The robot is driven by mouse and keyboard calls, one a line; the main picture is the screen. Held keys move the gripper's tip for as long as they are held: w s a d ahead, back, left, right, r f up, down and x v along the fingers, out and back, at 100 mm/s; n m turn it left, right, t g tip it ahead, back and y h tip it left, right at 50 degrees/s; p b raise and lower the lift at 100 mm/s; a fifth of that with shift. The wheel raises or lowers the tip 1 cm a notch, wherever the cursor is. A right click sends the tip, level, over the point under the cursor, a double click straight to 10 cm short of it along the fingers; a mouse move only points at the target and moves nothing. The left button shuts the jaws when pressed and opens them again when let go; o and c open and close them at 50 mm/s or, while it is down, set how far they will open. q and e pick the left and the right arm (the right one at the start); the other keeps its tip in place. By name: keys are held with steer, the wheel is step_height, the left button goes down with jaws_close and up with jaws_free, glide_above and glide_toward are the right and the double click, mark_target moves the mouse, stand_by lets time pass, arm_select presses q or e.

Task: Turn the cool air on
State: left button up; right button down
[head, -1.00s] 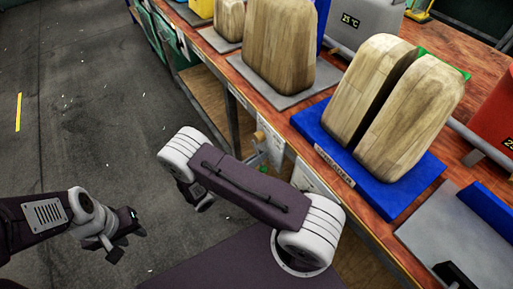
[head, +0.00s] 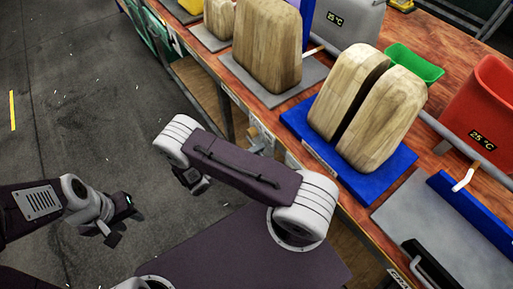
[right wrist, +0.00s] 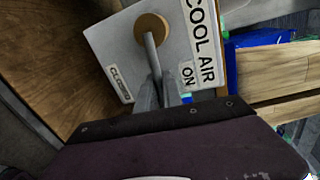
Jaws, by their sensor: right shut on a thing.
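The cool air panel (right wrist: 115,50) is a white plate labelled COOL AIR, with a CLOSED label (right wrist: 120,83) and an ON label (right wrist: 187,74). A round wooden hub (right wrist: 152,27) sits on it with a thin grey lever (right wrist: 152,53). My right gripper (right wrist: 163,90) is shut on the lever's free end. The lever points between the two labels, nearer ON.
The wooden table (head: 465,155) carries two wooden press halves on a blue base (head: 385,188), more wooden blocks behind, a green bin (head: 413,66) and a red container (head: 480,110) reading 25 °C. The grey floor (head: 90,110) at left is open.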

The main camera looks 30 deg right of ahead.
steer(key=shift+r+n+p, duration=0.3)
steer(key=shift+r+n, duration=0.1)
steer(key=shift+n, duration=0.2)
steer(key=shift+r, duration=0.1)
steer(key=c, duration=1.5)
jaws_free()
steer(key=shift+a, duration=0.1)
steer(key=w+v, duration=0.1)
steer(key=v, duration=0.7)
steer(key=shift+s+a, duration=0.45)
steer(key=shift+d+r, duration=0.1)
steer(key=shift+r, duration=0.05)
